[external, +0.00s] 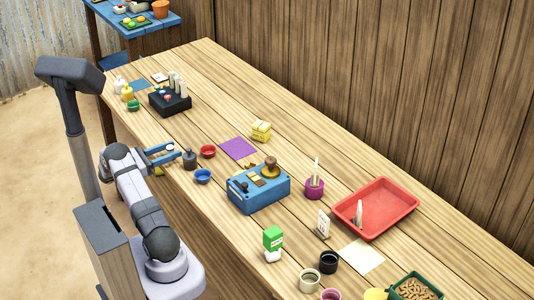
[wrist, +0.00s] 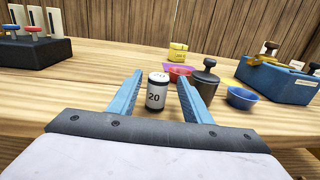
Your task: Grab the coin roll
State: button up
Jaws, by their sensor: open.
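My gripper (wrist: 160,74) is open, with a blue finger to the left and right of the roll in that view. A strip of table shows between the roll and the left finger; I cannot tell whether the right finger touches it. In the external view my gripper (external: 171,152) is low over the table's near edge, and the roll is mostly hidden by the fingers.
A dark knobbed weight (wrist: 205,83) stands just right of my right finger. A red bowl (external: 207,151) and a blue bowl (external: 202,176) are close by. A blue box (external: 258,198) is farther right. A black rack (external: 170,103) stands to the left, with bare table between.

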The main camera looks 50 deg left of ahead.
jog(key=shift+w+p, duration=0.3)
jog(key=shift+w, duration=1.85)
grip_shut()
jog(key=shift+r, duration=0.15)
notch_tip(320, 180, up, 10)
